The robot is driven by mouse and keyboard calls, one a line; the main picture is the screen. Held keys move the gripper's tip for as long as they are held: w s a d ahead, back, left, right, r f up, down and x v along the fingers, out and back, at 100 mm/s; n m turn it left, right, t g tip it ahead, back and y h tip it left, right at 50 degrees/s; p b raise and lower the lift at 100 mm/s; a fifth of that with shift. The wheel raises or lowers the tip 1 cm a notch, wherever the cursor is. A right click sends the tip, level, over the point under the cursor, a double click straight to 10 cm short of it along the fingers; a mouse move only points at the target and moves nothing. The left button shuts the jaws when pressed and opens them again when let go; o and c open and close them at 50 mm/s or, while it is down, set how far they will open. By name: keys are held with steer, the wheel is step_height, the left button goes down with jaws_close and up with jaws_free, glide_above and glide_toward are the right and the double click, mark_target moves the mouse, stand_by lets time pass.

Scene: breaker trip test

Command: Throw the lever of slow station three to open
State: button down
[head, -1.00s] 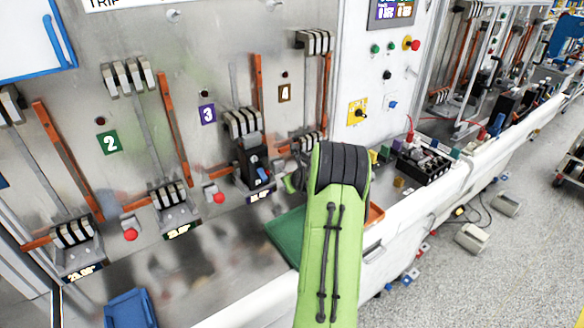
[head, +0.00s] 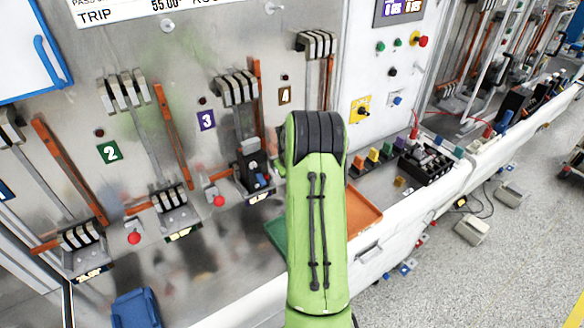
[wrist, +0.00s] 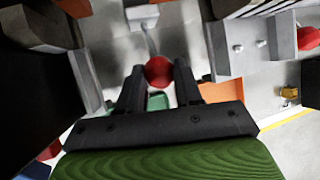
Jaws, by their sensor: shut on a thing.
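The purple label of station three (head: 206,120) is on the grey panel in the head view. Its block of grey contacts (head: 235,91) stands high, above the label, at the top of a grey link. Below it is a black unit (head: 252,162) with a small blue part. In the wrist view my gripper (wrist: 158,66) is shut on a red ball knob (wrist: 159,72), one finger on each side, with a thin grey rod (wrist: 148,40) beyond it. In the head view my green arm hides the fingers and this knob, just right of station three.
Red knobs (head: 219,201) and (head: 134,238) sit left of stations three and two. An orange tray (head: 364,212) and a green tray (head: 275,236) lie beside my arm. A black terminal box (head: 425,160) stands right on the bench. A blue bin (head: 135,310) is lower left.

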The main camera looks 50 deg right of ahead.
steer(key=shift+r, duration=0.1)
steer(key=c, duration=0.8)
jaws_free()
steer(key=shift+o, duration=0.2)
steer(key=b+v, duration=0.2)
steer(key=v, duration=1.3)
steer(key=shift+s+a+r, duration=0.15)
steer(key=shift+a+r, duration=0.1)
